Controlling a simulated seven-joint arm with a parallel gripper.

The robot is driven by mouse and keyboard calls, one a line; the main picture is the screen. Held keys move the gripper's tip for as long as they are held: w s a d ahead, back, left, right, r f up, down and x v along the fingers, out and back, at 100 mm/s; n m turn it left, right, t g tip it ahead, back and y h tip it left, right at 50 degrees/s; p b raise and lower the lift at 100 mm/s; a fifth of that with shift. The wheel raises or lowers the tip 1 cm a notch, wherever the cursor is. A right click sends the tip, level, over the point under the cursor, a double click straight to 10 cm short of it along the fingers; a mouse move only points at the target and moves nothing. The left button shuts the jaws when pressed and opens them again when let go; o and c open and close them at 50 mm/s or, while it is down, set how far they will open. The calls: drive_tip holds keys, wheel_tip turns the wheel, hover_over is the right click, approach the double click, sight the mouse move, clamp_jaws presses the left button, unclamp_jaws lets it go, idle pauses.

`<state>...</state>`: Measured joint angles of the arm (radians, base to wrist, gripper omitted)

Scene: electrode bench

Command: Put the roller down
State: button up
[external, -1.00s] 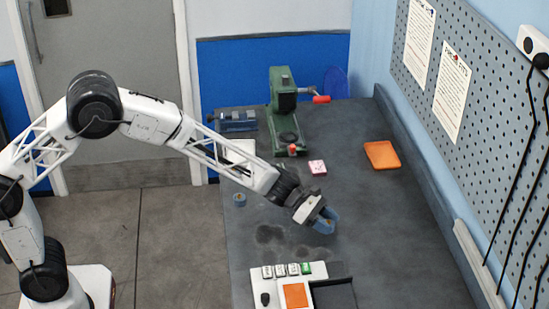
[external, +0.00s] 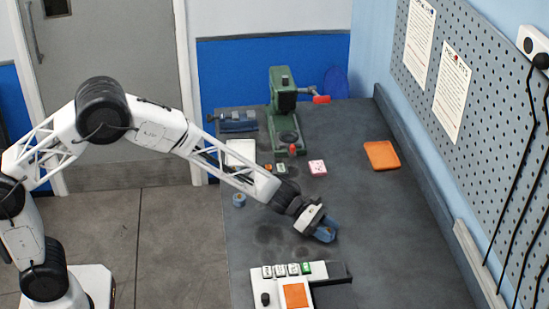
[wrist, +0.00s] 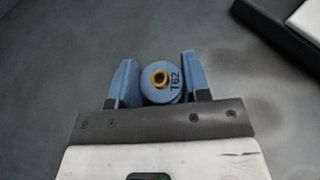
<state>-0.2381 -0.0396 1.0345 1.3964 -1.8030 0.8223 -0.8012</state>
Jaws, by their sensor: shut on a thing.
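The roller (wrist: 160,96) is a blue cylinder with an orange ring around its centre hole and the marking T62. It sits between the two blue fingers of my gripper (wrist: 157,66) in the wrist view, with its end face showing. In the external view my gripper (external: 326,232) is low over the right-middle of the dark bench (external: 385,235). The roller is hard to separate from the blue fingers there. I cannot tell whether it touches the bench.
A white control panel (external: 268,285) with buttons and an orange square stands in front. A green press (external: 283,95), pink block (external: 317,167) and orange tray (external: 381,155) are farther back. Another small blue cylinder (external: 239,200) stands near the left edge. Bench right of my gripper is clear.

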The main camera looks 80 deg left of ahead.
drive_tip(key=o, duration=1)
drive_tip(key=shift+f, duration=0.1)
drive_tip(key=shift+o, duration=0.2)
drive_tip(key=shift+r, duration=0.2)
drive_tip(key=shift+s+a+r, duration=0.25)
drive_tip(key=shift+s+a, duration=0.15)
drive_tip(key=shift+s, duration=0.05)
drive_tip(key=v, duration=1)
drive_tip(key=shift+s+a, duration=0.15)
drive_tip(key=shift+s, duration=0.15)
